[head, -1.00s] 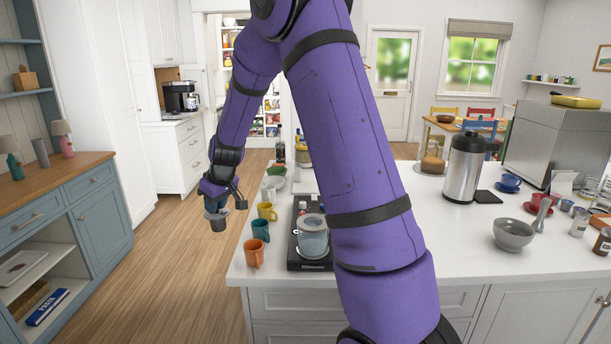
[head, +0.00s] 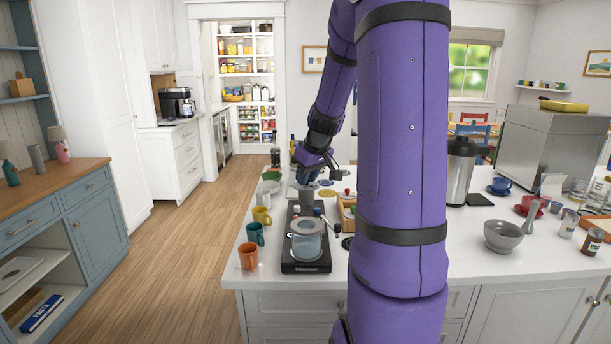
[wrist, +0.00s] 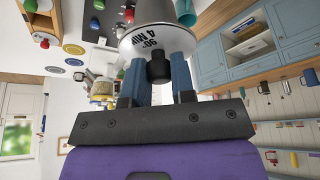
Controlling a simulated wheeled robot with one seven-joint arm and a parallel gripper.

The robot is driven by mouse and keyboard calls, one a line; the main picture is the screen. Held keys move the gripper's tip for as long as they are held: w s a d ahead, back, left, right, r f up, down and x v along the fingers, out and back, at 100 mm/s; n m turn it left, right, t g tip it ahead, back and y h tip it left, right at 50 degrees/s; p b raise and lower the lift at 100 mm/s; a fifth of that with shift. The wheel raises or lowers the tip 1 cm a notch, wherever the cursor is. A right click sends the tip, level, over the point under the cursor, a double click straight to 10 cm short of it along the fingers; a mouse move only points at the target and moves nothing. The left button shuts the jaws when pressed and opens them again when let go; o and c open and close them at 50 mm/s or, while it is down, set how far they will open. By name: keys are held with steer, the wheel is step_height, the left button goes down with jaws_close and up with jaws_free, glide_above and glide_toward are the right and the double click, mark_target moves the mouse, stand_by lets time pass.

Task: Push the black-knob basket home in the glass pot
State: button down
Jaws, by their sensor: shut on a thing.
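My gripper (head: 309,179) is shut on the black knob (wrist: 158,69) of a grey basket (head: 306,195), with a blue finger on each side of the knob in the wrist view. The basket's lower end is hard to make out against the black tray.
Yellow, teal (head: 255,234) and orange (head: 248,256) mugs stand close left of the black tray (head: 305,267). A wooden box (head: 347,208) is at its right, partly behind my arm. A grey mortar (head: 509,236) and a steel flask (head: 460,172) stand further right.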

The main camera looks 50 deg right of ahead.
mark_target(306, 195)
steer(key=shift+f, duration=3.05)
step_height(306, 195, down, 6)
stand_by(3.7)
steer(key=c, duration=0.9)
jaws_free()
